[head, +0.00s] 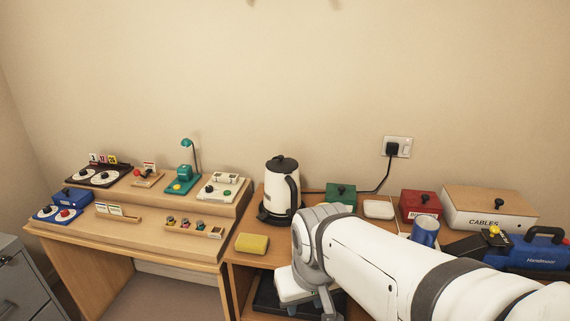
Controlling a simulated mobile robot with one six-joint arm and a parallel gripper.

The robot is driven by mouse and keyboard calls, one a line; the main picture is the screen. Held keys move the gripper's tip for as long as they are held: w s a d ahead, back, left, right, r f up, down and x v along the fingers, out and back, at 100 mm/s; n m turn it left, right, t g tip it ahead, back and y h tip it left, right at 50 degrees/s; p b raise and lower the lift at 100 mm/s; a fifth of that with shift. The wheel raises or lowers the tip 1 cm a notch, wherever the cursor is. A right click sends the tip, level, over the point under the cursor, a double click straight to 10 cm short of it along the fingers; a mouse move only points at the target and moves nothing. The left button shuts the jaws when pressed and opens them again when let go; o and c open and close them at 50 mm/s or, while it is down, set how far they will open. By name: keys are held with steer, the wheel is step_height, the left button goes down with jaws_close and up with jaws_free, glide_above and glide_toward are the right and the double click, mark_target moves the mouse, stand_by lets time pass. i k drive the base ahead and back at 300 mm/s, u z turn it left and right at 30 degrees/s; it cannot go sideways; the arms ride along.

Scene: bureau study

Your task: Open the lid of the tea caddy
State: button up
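I cannot tell for sure which box is the tea caddy. A small green box (341,193) with a dark knob stands at the back of the right desk, right of the kettle, and looks shut. A small red box (419,206) with a dark knob and a label too small to read stands farther right and also looks shut. My arm reaches in from the lower right, in front of both boxes. My gripper (326,303) is low in the picture, near the desk's front and apart from the boxes. Its fingertips are not clear.
A black and white kettle (281,190) and a yellow sponge (252,243) are left of my arm. A white dish (379,209), blue mug (425,233), CABLES box (490,207) and blue case (528,252) crowd the right. A power cord crosses the back.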

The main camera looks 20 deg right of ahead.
mark_target(334, 191)
steer(key=z, duration=0.25)
steer(key=i, duration=0.9)
steer(key=z, duration=0.7)
